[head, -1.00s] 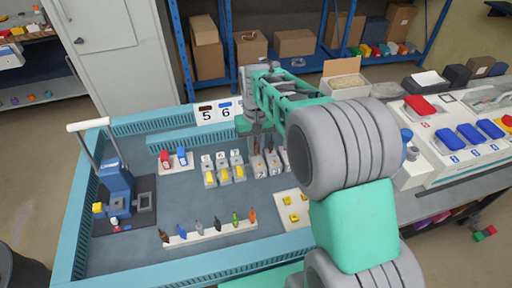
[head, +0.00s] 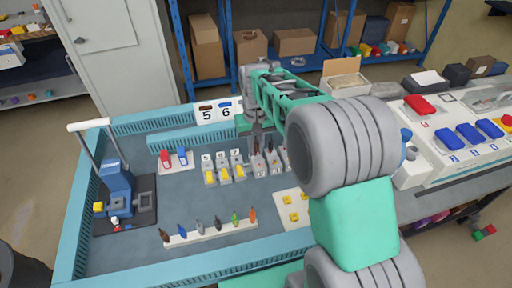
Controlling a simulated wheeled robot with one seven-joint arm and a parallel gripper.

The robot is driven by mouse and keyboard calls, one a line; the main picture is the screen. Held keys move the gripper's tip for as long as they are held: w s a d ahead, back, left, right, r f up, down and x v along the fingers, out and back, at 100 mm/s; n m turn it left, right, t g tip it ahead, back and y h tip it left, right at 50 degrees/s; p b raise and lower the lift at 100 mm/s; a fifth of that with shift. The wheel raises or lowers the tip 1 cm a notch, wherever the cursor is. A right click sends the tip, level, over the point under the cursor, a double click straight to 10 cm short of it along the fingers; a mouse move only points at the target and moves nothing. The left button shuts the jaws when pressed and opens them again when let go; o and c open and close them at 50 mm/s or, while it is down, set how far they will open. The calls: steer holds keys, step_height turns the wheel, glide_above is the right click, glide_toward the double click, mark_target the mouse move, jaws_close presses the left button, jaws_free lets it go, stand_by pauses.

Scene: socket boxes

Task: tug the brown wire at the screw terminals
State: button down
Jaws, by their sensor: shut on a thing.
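The row of small grey socket boxes (head: 257,172) stands on the grey bench top in the middle, partly behind my arm. Brown wire-like pieces (head: 256,146) stand upright at the boxes near my fingers; they are too small to tell apart clearly. My gripper (head: 258,138) is above the row, pointing down, shut on what appears to be the brown wire. The fingertips and the screw terminals are too small to see exactly, and my arm hides the right end of the row.
Boxes with yellow parts (head: 224,174) stand just left. Red and blue blocks (head: 174,158), a blue press (head: 117,190), a rack of coloured tools (head: 210,233) and a card marked 5 and 6 (head: 217,112) surround them. Bench is clear between press and rack.

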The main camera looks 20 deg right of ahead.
steer(key=shift+f, duration=0.25)
stand_by(0.4)
steer(key=c, duration=0.9)
jaws_free()
steer(key=shift+r, duration=0.15)
step_height(320, 180, up, 7)
steer(key=p, duration=0.5)
steer(key=shift+r, duration=0.15)
